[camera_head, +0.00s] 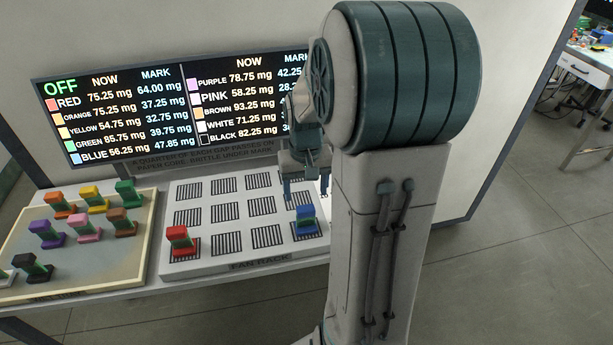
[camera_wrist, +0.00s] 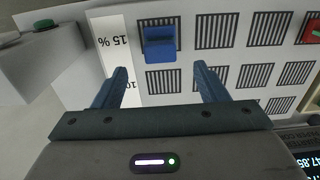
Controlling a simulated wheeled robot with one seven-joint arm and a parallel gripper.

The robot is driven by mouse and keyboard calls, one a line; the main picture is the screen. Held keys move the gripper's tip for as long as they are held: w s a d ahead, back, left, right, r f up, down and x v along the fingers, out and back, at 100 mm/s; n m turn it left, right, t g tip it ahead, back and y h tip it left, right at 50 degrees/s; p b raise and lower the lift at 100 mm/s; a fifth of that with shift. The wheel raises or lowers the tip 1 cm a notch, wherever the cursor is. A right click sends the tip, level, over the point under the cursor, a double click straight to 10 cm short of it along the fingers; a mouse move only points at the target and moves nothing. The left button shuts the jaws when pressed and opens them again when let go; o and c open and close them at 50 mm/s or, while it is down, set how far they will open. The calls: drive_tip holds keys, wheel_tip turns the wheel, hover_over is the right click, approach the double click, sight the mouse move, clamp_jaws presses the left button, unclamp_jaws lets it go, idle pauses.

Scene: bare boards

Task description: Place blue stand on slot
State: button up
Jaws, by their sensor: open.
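The blue stand (camera_head: 306,220) stands upright on the front right slot of the white fan rack (camera_head: 200,262). It also shows in the wrist view (camera_wrist: 160,45), over a striped slot near the top, with some of the slot's bars visible around it. My gripper (camera_head: 303,172) is above the back right part of the rack. In the wrist view my gripper (camera_wrist: 160,75) has its two blue fingers spread wide with nothing between them. The blue stand lies beyond the fingertips, apart from them.
A red stand (camera_head: 180,241) is on the front left slot. A tray (camera_head: 100,285) at the left holds several coloured stands. A display board (camera_head: 120,110) stands behind. A white strip marked 15 % (camera_wrist: 113,45) and a pale box with a green button (camera_wrist: 44,25) are beside the rack.

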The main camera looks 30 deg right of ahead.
drive_tip(key=s+a+r+n+t, duration=0.3)
drive_tip(key=s+a+r, duration=0.5)
drive_tip(key=s+a, duration=0.4)
drive_tip(key=shift+s, duration=0.4)
drive_tip(key=shift+c, duration=0.4)
